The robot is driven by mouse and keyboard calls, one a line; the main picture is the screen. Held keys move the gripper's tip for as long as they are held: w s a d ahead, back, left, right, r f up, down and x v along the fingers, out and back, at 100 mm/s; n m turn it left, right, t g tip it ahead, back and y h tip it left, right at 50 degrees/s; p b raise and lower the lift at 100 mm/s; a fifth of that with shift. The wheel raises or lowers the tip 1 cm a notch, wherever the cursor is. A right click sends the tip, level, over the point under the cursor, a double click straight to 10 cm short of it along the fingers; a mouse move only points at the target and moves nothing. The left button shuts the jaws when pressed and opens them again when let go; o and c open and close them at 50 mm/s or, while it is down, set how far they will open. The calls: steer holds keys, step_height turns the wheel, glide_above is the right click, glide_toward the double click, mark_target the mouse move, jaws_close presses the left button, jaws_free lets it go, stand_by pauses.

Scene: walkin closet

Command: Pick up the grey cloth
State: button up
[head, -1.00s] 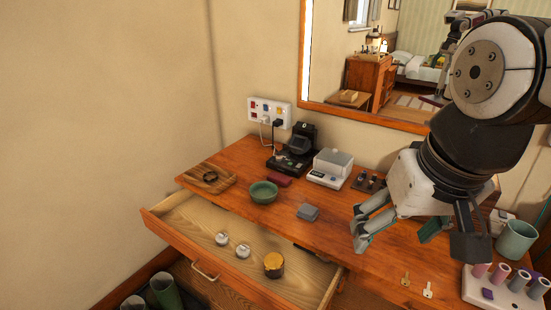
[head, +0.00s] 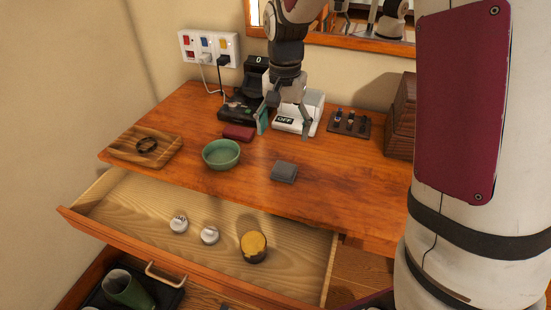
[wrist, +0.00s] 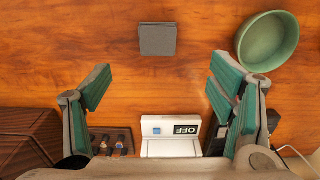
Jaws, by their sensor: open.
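The grey cloth (head: 284,171) is a small folded square lying flat on the wooden desk top, near its front edge. In the wrist view the cloth (wrist: 157,39) lies beyond the fingertips, roughly centred between them. My gripper (head: 284,128) is open and empty, above the back part of the desk in front of the white scale. In the wrist view my gripper (wrist: 155,90) shows both green-padded fingers spread wide, with bare wood between them. It does not touch the cloth.
A green bowl (head: 221,154) and a dark red block (head: 239,132) stand left of the cloth. The white scale (head: 296,119) and a black device (head: 247,100) are behind. The open drawer (head: 150,202) juts out in front, holding several small items. The desk right of the cloth is clear.

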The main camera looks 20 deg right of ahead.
mark_target(284, 169)
steer(key=f+b, duration=0.2)
steer(key=f, duration=1.1)
steer(key=shift+d+f, duration=0.2)
steer(key=c, duration=1)
